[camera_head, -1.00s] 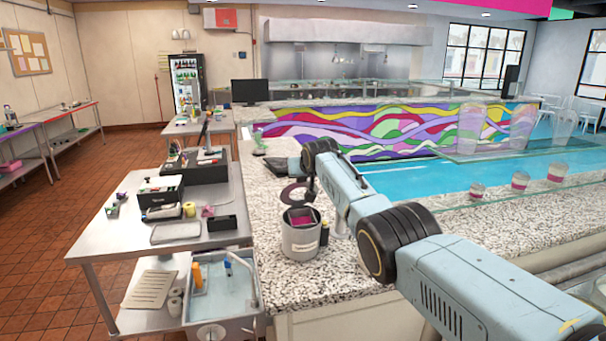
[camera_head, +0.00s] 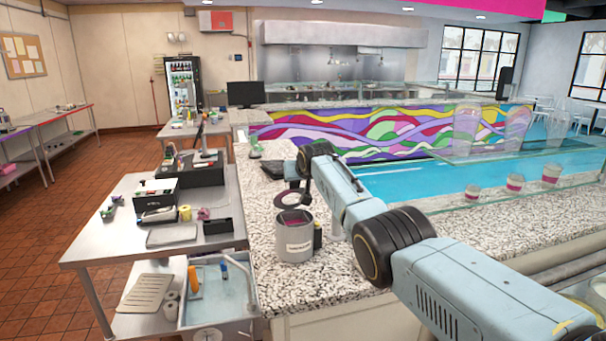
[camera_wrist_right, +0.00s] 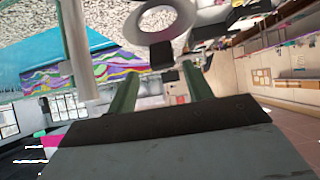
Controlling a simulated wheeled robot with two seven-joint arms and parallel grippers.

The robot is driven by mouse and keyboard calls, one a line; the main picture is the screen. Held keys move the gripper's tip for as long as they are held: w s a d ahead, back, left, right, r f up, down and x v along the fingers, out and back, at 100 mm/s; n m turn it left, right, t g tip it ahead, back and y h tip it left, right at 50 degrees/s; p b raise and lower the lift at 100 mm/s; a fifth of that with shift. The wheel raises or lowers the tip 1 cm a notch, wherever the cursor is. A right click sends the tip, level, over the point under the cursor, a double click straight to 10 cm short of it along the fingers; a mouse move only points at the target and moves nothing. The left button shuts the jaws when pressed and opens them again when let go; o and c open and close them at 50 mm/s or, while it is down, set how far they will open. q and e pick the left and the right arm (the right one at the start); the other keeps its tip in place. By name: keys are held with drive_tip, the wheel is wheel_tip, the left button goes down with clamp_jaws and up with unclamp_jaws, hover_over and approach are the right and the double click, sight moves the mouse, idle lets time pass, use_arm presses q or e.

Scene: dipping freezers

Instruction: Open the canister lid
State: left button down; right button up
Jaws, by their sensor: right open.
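The grey canister (camera_head: 294,243) with a white label stands on the speckled counter, and pink contents show through its open top. Its lid (camera_head: 281,200), a ring shape with a dark centre, is raised at the canister's back rim. In the right wrist view the lid's pale ring (camera_wrist_right: 176,22) lies just beyond the fingertips. My right gripper (camera_head: 303,197) points down beside the lid, partly hidden by its own wrist; I cannot tell whether it touches the lid. In the wrist view the right gripper (camera_wrist_right: 155,68) has its fingers apart with nothing between them. My left gripper is not in view.
A small dark bottle (camera_head: 318,236) stands close to the canister's right side. Pink-banded cups (camera_head: 515,183) stand farther right. The counter in front of the canister is clear.

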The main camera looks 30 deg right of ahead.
drive_tip(key=shift+s, duration=0.1)
drive_tip(key=b+v, duration=0.2)
drive_tip(key=v, duration=1.1)
drive_tip(key=shift+d, duration=0.1)
